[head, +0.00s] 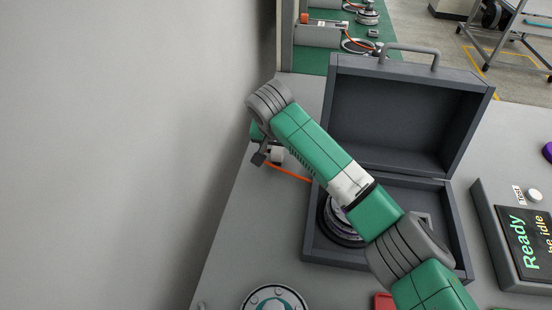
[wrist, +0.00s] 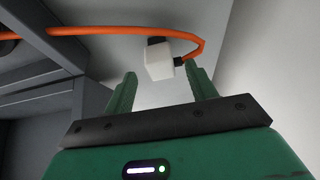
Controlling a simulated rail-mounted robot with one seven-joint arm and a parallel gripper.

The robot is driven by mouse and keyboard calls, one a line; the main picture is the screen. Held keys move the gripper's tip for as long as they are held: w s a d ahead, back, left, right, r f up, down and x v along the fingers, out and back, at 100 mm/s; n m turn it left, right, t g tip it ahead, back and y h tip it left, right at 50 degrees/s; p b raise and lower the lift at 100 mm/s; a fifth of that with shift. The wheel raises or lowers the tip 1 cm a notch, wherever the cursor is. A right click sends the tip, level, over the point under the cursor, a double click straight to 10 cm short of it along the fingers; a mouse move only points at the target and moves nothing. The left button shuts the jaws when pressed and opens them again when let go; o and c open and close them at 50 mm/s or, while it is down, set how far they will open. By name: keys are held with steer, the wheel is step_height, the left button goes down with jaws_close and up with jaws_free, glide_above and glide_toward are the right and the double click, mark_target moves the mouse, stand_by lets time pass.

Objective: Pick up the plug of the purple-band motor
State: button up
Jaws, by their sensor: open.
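The plug is a small white block (wrist: 159,60) with a dark end, on an orange cable (wrist: 100,32) that loops around to its right in the wrist view. My gripper (wrist: 161,84) is open, with its two green fingers apart. The plug appears between and just beyond the fingertips, not gripped. In the head view the white plug (head: 277,155) shows beside the end of my arm, and the cable runs from it to the open case. The motor (head: 340,222) lies in the case, partly hidden by my arm; its band colour is hard to make out.
The dark grey case (head: 312,240) stands open on the grey table (head: 235,250), its lid (head: 400,115) upright behind. A display box (head: 520,240) is at the right, a round teal-marked object (head: 275,300) at the front. A wall (head: 130,150) is close on the left.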

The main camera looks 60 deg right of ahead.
mark_target(277, 151)
steer(key=x, duration=0.1)
steer(key=b+x, duration=0.1)
steer(key=x, duration=0.2)
steer(key=shift+a+f, duration=0.15)
steer(key=shift+a, duration=0.1)
